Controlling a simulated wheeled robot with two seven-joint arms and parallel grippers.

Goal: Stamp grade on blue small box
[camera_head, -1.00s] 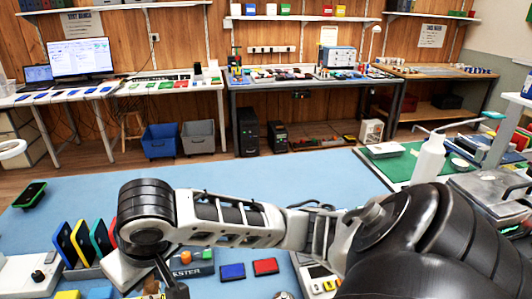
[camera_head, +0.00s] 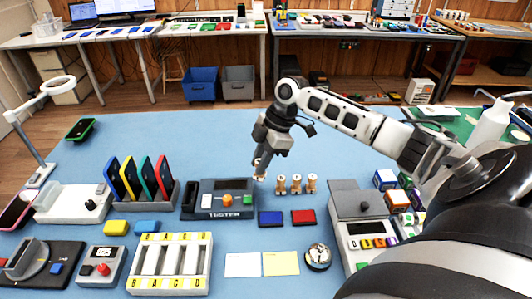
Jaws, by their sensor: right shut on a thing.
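My right gripper (camera_head: 260,160) reaches in from the right and points down, shut on a stamp (camera_head: 259,176) with a pale wooden look, behind the tester's right end. Several similar small wooden stamps (camera_head: 296,184) stand upright in a row just right of it. A blue flat pad (camera_head: 270,218) and a red flat pad (camera_head: 303,217) lie in front of them. A small blue-and-white box (camera_head: 385,179) stands among other small coloured boxes at the right, partly near my arm. A low blue block (camera_head: 148,227) lies left of centre. My left gripper is not in view.
The blue mat behind the stamps is clear.

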